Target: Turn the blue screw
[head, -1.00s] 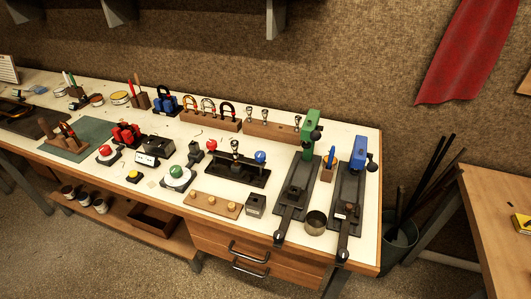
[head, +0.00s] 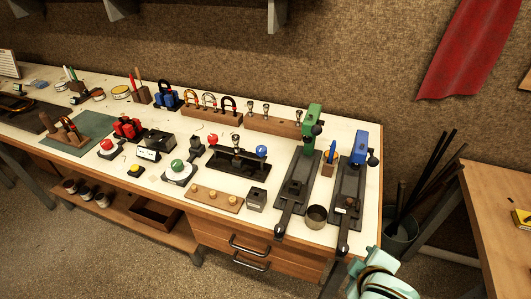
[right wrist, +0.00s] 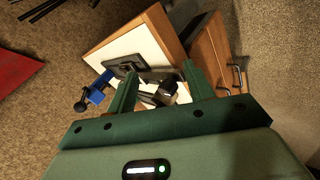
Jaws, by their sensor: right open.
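A blue screw-press head (head: 360,147) stands on the right dark rail of the workbench, with a black ball knob (head: 373,159) at its right side. It also shows in the right wrist view (right wrist: 97,95), left of my fingers, with its black knob further left. A similar green head (head: 312,118) stands on the neighbouring dark rail. My right gripper (right wrist: 160,68) is open and empty, its two green fingers apart over the bench's end region. In the head view only part of my right arm shows at the bottom right; its fingers are hidden. My left gripper is out of view.
The workbench (head: 215,219) is crowded with tools. A metal cup (head: 316,217) stands between the rails, with a small wooden holder (head: 328,168) behind it. A bucket with dark rods (head: 400,240) stands on the floor beside the bench. Another table (head: 500,215) is at right.

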